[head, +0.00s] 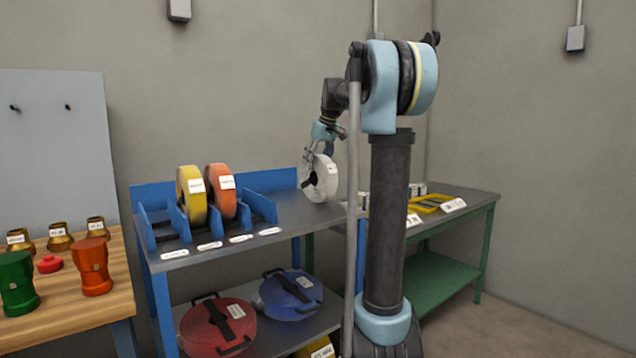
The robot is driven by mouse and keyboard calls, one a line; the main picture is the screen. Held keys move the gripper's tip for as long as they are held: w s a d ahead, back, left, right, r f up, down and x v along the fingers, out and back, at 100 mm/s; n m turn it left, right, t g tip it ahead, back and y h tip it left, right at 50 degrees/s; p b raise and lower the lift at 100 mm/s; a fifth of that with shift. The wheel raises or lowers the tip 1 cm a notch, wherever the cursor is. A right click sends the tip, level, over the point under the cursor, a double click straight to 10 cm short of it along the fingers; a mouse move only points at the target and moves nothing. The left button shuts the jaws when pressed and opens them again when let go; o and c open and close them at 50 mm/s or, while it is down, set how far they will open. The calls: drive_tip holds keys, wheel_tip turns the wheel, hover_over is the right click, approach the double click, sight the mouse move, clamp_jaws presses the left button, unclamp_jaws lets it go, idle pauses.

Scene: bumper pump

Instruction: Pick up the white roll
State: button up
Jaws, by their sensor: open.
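The white roll (323,177) stands upright near the right end of the blue shelf unit's top (290,222), outside the divided rack. It has a dark hole in its middle and a small label. My gripper (318,163) is at the upper left of the roll, pointing down, with its fingers overlapping the roll's upper left part in the picture. The gripper is open. Whether the fingers touch the roll or straddle its rim cannot be told at this size.
Yellow (191,195) and orange (221,190) rolls stand in the blue divider rack (262,205), left of the white roll. Red (215,326) and blue (291,293) reels lie on the lower shelf. A wooden bench (75,278) is left; a green-framed table (470,208) is right.

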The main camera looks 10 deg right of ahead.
sight(315, 167)
drive_tip(key=shift+x, duration=1.55)
drive_tip(key=shift+s, duration=0.1)
clamp_jaws()
drive_tip(key=shift+r, duration=0.1)
